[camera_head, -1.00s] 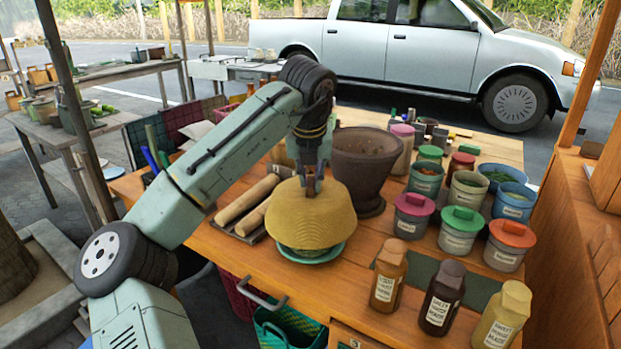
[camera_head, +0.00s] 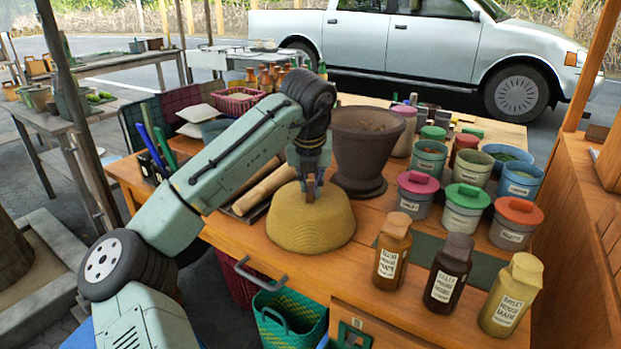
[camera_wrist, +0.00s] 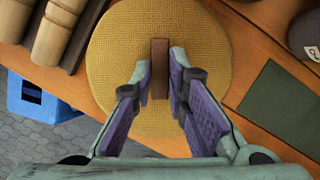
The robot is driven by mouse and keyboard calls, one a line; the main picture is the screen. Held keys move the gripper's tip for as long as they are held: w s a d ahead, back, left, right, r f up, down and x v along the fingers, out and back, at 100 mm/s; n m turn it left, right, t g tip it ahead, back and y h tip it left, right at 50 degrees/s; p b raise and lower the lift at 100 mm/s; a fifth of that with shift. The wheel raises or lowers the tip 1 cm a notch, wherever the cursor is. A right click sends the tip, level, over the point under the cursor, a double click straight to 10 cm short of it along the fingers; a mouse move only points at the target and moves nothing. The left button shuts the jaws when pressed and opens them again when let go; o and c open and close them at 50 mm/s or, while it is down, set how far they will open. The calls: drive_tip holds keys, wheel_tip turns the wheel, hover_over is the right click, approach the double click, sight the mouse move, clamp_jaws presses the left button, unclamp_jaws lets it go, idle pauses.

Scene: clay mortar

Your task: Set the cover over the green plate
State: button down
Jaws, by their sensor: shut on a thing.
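The cover (camera_head: 311,228) is a yellow woven dome with a brown handle on top. It sits low at the front of the wooden table, its rim at or very near the tabletop. My gripper (camera_head: 311,190) is above it, shut on the handle. In the wrist view my gripper (camera_wrist: 160,75) has a finger on each side of the brown handle (camera_wrist: 160,68), and the cover (camera_wrist: 125,95) fills the middle.
A dark mortar (camera_head: 364,148) stands close behind the cover. Wooden pestles (camera_head: 262,188) lie to its left. Three labelled bottles (camera_head: 450,273) stand to the right, with lidded tubs (camera_head: 464,208) behind them. A dark green mat (camera_head: 468,268) lies by the bottles. The table's front edge is close to the cover.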

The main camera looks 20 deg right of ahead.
drive_tip(key=c, duration=1.5)
unclamp_jaws()
drive_tip(key=shift+r, duration=0.1)
drive_tip(key=v, duration=1.2)
drive_tip(key=shift+a, duration=0.1)
